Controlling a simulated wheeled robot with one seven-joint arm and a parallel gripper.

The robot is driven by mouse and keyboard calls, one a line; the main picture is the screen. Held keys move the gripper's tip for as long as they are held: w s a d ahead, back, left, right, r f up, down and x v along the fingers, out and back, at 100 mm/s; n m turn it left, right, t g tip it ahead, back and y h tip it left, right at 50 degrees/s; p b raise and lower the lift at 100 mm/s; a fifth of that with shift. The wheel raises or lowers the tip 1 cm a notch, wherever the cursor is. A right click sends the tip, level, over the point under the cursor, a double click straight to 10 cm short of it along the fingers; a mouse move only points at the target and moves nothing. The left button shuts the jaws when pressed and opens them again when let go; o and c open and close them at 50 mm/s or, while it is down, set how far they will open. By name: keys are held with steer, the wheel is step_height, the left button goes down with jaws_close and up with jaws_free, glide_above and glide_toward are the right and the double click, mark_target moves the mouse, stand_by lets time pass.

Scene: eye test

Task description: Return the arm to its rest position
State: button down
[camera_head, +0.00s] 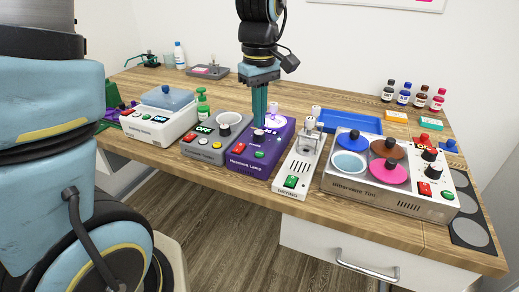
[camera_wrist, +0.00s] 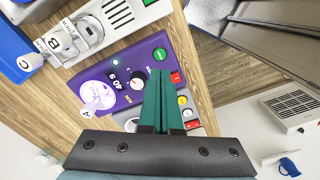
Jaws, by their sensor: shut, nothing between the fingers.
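My gripper (camera_head: 259,122) points down over a purple box (camera_head: 277,148) with a dark knob and red and green buttons. Its green fingers are together with nothing between them. In the head view the tips seem just above the knob; I cannot tell whether they touch. In the wrist view my gripper (camera_wrist: 158,92) also shows closed fingers in front of the purple box (camera_wrist: 88,86), hiding part of its front panel. My arm rises out of the top of the head view.
On the wooden bench (camera_head: 180,157), a grey box (camera_head: 205,151) stands left of the purple one and a narrow white device (camera_head: 287,166) stands right. A larger panel with coloured discs (camera_head: 345,192) and a blue tray (camera_head: 345,122) are further right. Bottles (camera_head: 404,95) stand behind.

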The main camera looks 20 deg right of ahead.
steer(key=a+f+m, duration=0.2)
steer(key=a, duration=1)
steer(key=w+a+f+m+t, duration=0.1)
steer(key=a+f+m, duration=0.1)
steer(key=a, duration=1.1)
steer(key=shift+a+m+t, duration=0.2)
steer(key=shift+m+t, duration=0.1)
steer(key=shift+w+f, duration=0.1)
steer(key=shift+w, duration=0.05)
stand_by(5.0)
